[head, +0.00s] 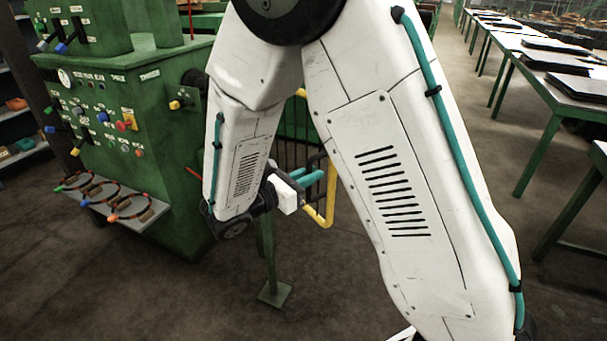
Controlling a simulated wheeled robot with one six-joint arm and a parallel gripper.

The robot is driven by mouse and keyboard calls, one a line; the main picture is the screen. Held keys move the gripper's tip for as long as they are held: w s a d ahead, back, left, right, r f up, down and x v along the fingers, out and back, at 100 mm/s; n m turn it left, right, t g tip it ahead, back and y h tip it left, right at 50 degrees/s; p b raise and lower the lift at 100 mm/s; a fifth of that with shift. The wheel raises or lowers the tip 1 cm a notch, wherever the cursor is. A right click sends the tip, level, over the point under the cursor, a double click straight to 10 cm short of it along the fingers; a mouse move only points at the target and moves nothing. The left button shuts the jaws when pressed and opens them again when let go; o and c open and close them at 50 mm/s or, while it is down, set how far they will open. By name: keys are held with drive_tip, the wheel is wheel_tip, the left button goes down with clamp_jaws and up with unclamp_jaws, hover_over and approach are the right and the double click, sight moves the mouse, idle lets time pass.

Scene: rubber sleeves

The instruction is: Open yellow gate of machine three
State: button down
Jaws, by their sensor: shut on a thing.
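The yellow gate (331,190) shows as a bent yellow bar frame just right of my forearm, beside a green machine (185,140). A further short piece of yellow bar shows higher up between my arm links. My gripper (312,182) has teal fingers and reaches to the yellow bar. It is shut on the bar; the exact contact is small and partly hidden. My white arm links cover much of the gate and the machine's right side.
A shelf (120,208) with several ringed parts juts from the machine's front. A green post with a foot plate (274,293) stands below my gripper. Green tables (570,110) with dark sheets line the right. Floor (150,300) is clear at the front left.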

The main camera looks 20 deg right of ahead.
drive_tip(key=c, duration=1.5)
unclamp_jaws()
drive_tip(key=shift+c, duration=0.2)
drive_tip(key=v, duration=0.8)
drive_tip(key=shift+w, duration=0.1)
